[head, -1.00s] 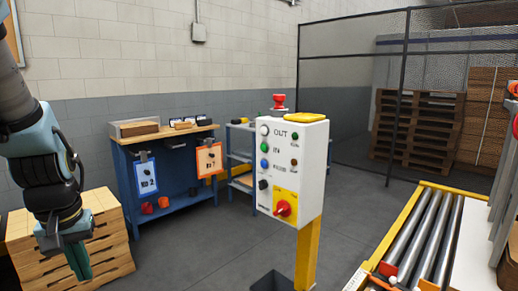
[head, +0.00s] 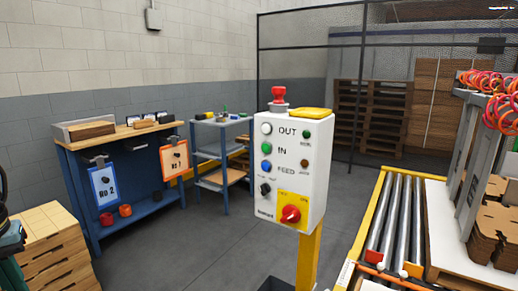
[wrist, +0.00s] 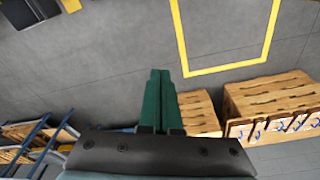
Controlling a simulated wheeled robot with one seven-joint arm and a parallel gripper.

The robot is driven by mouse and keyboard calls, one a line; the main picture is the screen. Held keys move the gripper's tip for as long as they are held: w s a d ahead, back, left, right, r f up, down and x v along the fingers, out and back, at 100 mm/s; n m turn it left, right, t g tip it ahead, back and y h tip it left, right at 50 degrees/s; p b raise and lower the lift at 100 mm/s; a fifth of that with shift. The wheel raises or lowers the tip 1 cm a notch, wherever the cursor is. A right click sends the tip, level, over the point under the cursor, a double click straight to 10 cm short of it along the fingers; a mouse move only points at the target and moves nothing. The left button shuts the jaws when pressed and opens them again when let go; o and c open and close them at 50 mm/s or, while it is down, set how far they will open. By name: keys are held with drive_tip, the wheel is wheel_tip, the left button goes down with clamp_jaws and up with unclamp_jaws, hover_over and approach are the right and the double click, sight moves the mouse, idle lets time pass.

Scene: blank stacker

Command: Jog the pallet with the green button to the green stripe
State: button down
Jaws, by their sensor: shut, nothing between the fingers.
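The white control box (head: 292,170) stands on a yellow post (head: 308,255) in the middle of the head view. On its face, the green button (head: 266,149) is beside the label IN, with a white button (head: 266,129) above and a blue button (head: 266,165) below. A red and yellow rotary switch (head: 290,213) is at the lower right. A roller conveyor (head: 397,220) with a yellow side rail lies to the right. I cannot make out a green stripe. My gripper (wrist: 160,75) shows in the wrist view with green fingers together and empty, over the floor, apart from the box.
A blue workbench (head: 140,190) with hanging cards stands at left, a blue-grey cart (head: 222,150) beside it. Stacked wooden pallets (head: 55,250) are at lower left. A mesh fence (head: 300,60) stands behind. Grey floor (head: 200,255) is clear before the box.

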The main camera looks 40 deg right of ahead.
sight(266, 148)
drive_tip(key=w+d+r+m+h+b, duration=0.1)
drive_tip(key=w+d+r+h+b, duration=0.1)
drive_tip(key=d, duration=0.9)
drive_tip(key=w+d+r+m+h+b, duration=0.1)
drive_tip(key=w+d+r+h, duration=0.15)
drive_tip(key=d, duration=0.85)
drive_tip(key=s+d+r+h+b, duration=0.1)
drive_tip(key=s+d+r, duration=0.2)
drive_tip(key=d, duration=0.4)
drive_tip(key=s+d+r+m+h+b, duration=0.1)
drive_tip(key=s+d+r+h, duration=0.1)
drive_tip(key=d, duration=0.5)
drive_tip(key=s+d+r+m+g+h, duration=0.1)
drive_tip(key=s+d+r, duration=0.3)
drive_tip(key=d, duration=0.3)
drive_tip(key=shift+s+d+r+b, duration=0.15)
drive_tip(key=shift+s+r+b, duration=0.15)
drive_tip(key=shift+b, duration=0.1)
drive_tip(key=shift+d, duration=0.1)
drive_tip(key=shift+w+d+p, duration=0.4)
drive_tip(key=shift+d+p, duration=0.25)
drive_tip(key=shift+d, duration=0.75)
drive_tip(key=shift+w+d+p, duration=0.35)
drive_tip(key=shift+d+p, duration=0.25)
drive_tip(key=shift+d, duration=0.75)
drive_tip(key=shift+w+d+p, duration=0.4)
drive_tip(key=shift+d+p, duration=0.25)
drive_tip(key=shift+d, duration=0.75)
